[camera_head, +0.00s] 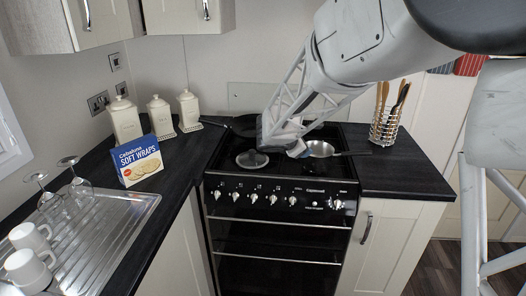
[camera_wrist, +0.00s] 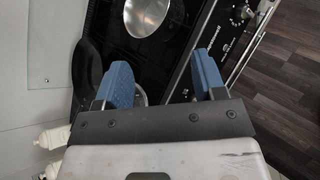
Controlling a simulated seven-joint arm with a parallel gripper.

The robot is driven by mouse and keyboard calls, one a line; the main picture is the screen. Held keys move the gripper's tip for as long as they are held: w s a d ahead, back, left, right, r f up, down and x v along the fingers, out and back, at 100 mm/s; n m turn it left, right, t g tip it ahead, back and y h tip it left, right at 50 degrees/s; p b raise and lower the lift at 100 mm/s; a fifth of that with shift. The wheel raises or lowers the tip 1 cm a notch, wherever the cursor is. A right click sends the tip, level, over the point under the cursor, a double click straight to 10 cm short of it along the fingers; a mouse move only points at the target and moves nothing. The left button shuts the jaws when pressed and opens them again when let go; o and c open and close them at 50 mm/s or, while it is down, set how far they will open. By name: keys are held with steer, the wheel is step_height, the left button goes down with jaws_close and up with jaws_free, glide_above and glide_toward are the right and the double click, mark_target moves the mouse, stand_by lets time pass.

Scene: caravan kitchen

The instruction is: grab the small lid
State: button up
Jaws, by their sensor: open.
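A small round silver lid (camera_head: 252,159) lies on the left front of the black hob in the head view. My gripper (camera_head: 297,150) is above the hob, to the right of the lid and apart from it in that picture. In the wrist view my gripper (camera_wrist: 163,70) shows two blue fingers spread wide with nothing held between them. A curved shiny rim shows just beside the left finger, mostly hidden by the gripper; I cannot tell for sure whether it is the lid.
A silver pan (camera_head: 320,149) sits right of my gripper; its bowl also shows in the wrist view (camera_wrist: 152,17). A dark pan (camera_wrist: 87,72) stands at the hob's back. A utensil rack (camera_head: 385,127) is at right; canisters (camera_head: 125,121) and a wraps box (camera_head: 138,161) are at left.

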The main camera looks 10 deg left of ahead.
steer(key=w+a+f+n+t+y, duration=0.2)
steer(key=w+a+f+n, duration=0.45)
steer(key=a, duration=0.45)
steer(key=n+t+y, duration=0.2)
steer(key=n, duration=0.3)
glide_toward(251, 152)
steer(key=x, duration=0.4)
steer(key=shift+a+r, duration=0.1)
steer(key=shift+a, duration=0.1)
steer(key=shift+x, duration=1.3)
steer(key=shift+d, duration=0.1)
steer(key=shift+x, duration=2.6)
steer(key=shift+c, duration=0.3)
steer(key=shift+s+d, duration=0.1)
steer(key=c, duration=1.1)
